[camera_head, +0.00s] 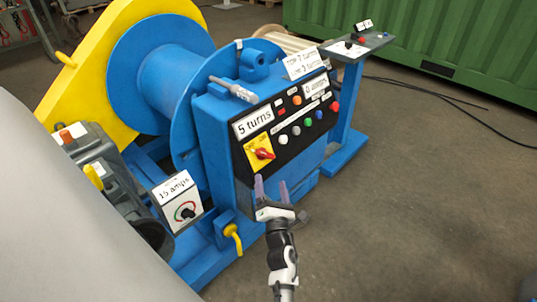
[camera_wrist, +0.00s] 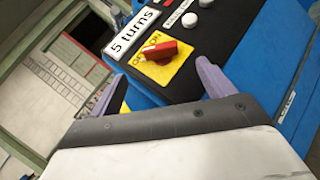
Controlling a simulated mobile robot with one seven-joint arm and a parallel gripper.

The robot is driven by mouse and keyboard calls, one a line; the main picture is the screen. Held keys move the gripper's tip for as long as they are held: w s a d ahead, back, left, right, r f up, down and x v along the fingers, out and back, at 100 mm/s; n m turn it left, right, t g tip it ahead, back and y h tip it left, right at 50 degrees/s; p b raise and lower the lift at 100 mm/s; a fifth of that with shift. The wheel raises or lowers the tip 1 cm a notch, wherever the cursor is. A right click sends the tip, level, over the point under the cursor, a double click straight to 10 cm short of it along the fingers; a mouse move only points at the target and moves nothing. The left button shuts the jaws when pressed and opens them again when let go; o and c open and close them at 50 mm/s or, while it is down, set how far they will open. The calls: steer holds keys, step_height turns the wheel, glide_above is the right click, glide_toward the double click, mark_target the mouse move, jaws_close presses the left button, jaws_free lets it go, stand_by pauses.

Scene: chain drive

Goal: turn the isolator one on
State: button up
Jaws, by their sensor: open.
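The isolator is a red rotary handle (camera_head: 264,154) on a yellow plate (camera_head: 254,146), at the lower left of the black panel on the blue cabinet. In the wrist view the red handle (camera_wrist: 166,50) lies tilted across its yellow plate (camera_wrist: 170,68), beyond and between the fingers. My gripper (camera_head: 271,190) is open and empty, just below and in front of the isolator in the head view. The fingers (camera_wrist: 160,90) stand apart on either side of the plate in the wrist view, and no contact with the handle shows. The lettering on the plate is too small to read fully.
A "5 turns" label (camera_head: 253,122) sits above the isolator, with several coloured buttons (camera_head: 309,122) to its right. A "15 amps" box (camera_head: 177,198) and a yellow lever (camera_head: 233,237) are to the lower left. A pedestal (camera_head: 350,75) stands right. Floor (camera_head: 420,200) is clear at right.

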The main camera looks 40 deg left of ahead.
mark_target(267, 157)
steer(key=x, duration=1)
steer(key=shift+w+a+r+p, duration=0.1)
steer(key=shift+w+a+p, duration=0.1)
steer(key=shift+p, duration=0.15)
steer(key=shift+c, duration=0.4)
steer(key=c, duration=0.9)
